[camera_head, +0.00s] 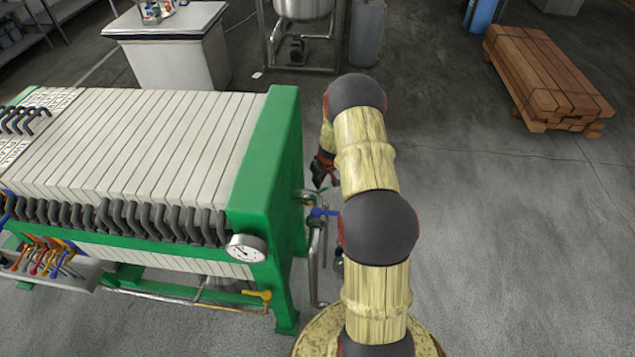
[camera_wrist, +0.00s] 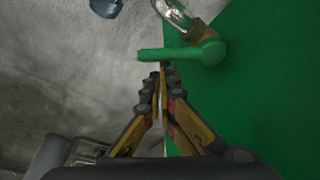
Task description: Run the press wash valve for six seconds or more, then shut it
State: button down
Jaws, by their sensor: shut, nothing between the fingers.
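A valve with a green lever (camera_wrist: 165,54) and a brass body (camera_wrist: 203,32) sits beside the green end plate of the filter press (camera_head: 262,165). In the wrist view its lever points left, away from the plate, at an angle to the metal pipe (camera_wrist: 172,12). My gripper (camera_wrist: 162,70) is shut and empty. Its fingertips are right at the lower edge of the lever; I cannot tell whether they touch. In the head view my gripper (camera_head: 323,170) is beside the end plate, partly hidden by my arm. No label naming the wash valve is readable.
A blue-handled valve (camera_head: 324,212) is close by; its handle also shows in the wrist view (camera_wrist: 106,8). A yellow-handled valve (camera_head: 258,294) is low on the press. A gauge (camera_head: 246,248) faces front. Stacked timber (camera_head: 550,80) lies at upper right; the floor between is clear.

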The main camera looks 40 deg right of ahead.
aim_at(323, 189)
jog(key=shift+s+m+p, duration=0.4)
jog(key=shift+s+m, duration=0.1)
jog(key=shift+m, duration=0.3)
jog(key=shift+s+f+b, duration=0.2)
jog(key=shift+s+b, duration=0.45)
jog(key=shift+b, duration=0.3)
jog(key=shift+s+a+r+b, duration=0.1)
jog(key=shift+s+b, duration=0.4)
jog(key=shift+b, duration=0.2)
jog(key=shift+s+r, duration=0.1)
jog(key=shift+r, duration=0.05)
jog(key=v, duration=1.2)
jog(key=shift+a, duration=0.25)
